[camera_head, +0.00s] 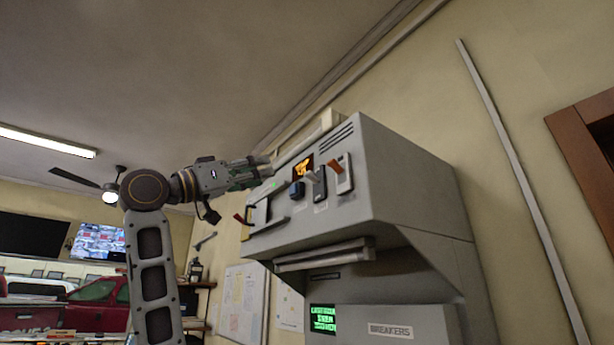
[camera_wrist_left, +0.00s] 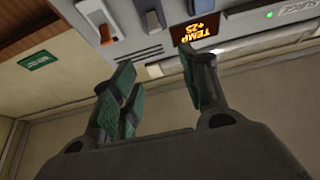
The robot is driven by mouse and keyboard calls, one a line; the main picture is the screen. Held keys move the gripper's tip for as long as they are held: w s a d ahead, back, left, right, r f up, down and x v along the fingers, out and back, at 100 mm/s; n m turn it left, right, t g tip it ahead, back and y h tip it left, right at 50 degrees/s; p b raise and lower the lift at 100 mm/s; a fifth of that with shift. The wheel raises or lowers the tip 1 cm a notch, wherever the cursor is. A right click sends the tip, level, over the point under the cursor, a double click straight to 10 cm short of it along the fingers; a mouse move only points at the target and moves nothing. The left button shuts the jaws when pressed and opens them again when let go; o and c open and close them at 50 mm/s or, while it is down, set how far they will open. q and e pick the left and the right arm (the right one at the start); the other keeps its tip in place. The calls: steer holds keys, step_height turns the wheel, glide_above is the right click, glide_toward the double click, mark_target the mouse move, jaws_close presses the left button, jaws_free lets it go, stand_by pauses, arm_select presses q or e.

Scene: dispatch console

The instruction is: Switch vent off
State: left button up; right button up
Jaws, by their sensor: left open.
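A grey wall console (camera_head: 395,185) carries a row of controls on its sloped face. I cannot read which control is marked vent. A rocker with an orange-red end (camera_head: 338,164) is at the right; it also shows in the left wrist view (camera_wrist_left: 103,30). My right gripper is out of view.
A red-tipped lever (camera_head: 240,219) sits at the console's left end. A bar handle (camera_head: 322,256) runs under the sloped face. Below are a green text screen (camera_head: 322,319) and a BREAKERS label (camera_head: 390,331).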

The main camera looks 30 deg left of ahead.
mark_target(305, 174)
arm_select(q)
steer(key=shift+w+d+f+g+y, duration=0.1)
steer(key=shift+w+f+g+y, duration=0.1)
steer(key=shift+f, duration=0.25)
steer(key=shift+w+f+g+y, duration=0.2)
steer(key=shift+f, duration=0.2)
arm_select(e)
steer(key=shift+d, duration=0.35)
arm_select(q)
steer(key=shift+d, duration=0.1)
steer(key=p+x, duration=0.4)
steer(key=x, duration=0.7)
steer(key=shift+r, duration=0.25)
steer(key=shift+p+x, duration=0.65)
steer(key=shift+x, duration=0.6)
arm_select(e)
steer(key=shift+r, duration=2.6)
arm_select(q)
steer(key=shift+f, duration=0.15)
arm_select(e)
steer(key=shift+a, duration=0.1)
arm_select(q)
jaws_close()
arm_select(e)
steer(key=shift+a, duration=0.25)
